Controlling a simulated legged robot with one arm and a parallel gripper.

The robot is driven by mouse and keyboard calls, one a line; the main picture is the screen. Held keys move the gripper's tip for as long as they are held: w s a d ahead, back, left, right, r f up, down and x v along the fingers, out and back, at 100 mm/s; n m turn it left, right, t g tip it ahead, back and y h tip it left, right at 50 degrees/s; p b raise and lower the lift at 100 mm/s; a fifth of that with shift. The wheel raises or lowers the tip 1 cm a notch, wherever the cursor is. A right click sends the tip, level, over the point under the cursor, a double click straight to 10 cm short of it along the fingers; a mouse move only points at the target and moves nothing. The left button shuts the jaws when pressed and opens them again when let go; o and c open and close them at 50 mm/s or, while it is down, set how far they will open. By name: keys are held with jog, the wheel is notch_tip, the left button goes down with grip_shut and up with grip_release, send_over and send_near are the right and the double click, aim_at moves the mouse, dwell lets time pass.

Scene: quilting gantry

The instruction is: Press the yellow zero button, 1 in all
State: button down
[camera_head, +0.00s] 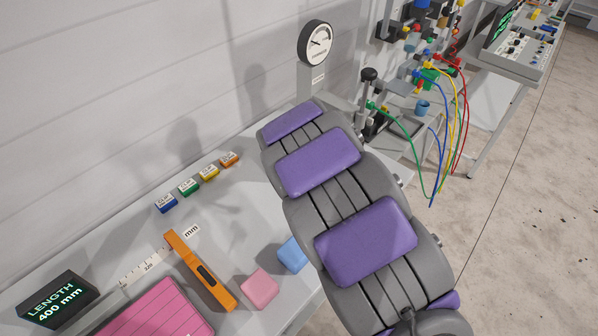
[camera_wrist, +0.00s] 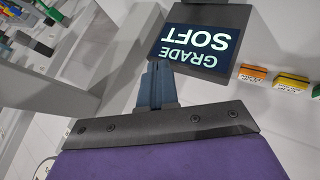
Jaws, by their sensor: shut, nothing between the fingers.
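The yellow button (camera_head: 209,173) is a small block with a white label. It stands in a row on the pale table by the wall, between the green button (camera_head: 188,187) and the orange button (camera_head: 229,159). In the wrist view the yellow button (camera_wrist: 291,81) is at the right edge region, beside the orange one (camera_wrist: 253,73). My gripper (camera_wrist: 157,69) is shut and empty, left of the buttons and apart from them, in front of a dark display (camera_wrist: 203,45) reading GRADE SOFT upside down. My arm hides the gripper in the head view.
A blue button (camera_head: 166,204) ends the row. Left front are a LENGTH 400 mm display (camera_head: 57,301), an orange bar (camera_head: 201,272), and pink (camera_head: 259,288) and blue (camera_head: 292,254) blocks. A round gauge (camera_head: 316,43) and cabled equipment (camera_head: 425,75) stand beyond my arm.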

notch_tip(320, 180, down, 8)
jog(key=b, duration=0.6)
jog(key=shift+f, duration=0.35)
dwell(1.6)
jog(key=shift+f+b, duration=0.3)
jog(key=shift+f, duration=0.05)
jog(key=shift+f+b, duration=0.35)
jog(key=shift+f, duration=0.15)
dwell(0.7)
jog(key=shift+r, duration=0.1)
jog(key=shift+r+p, duration=0.75)
jog(key=shift+r, duration=0.1)
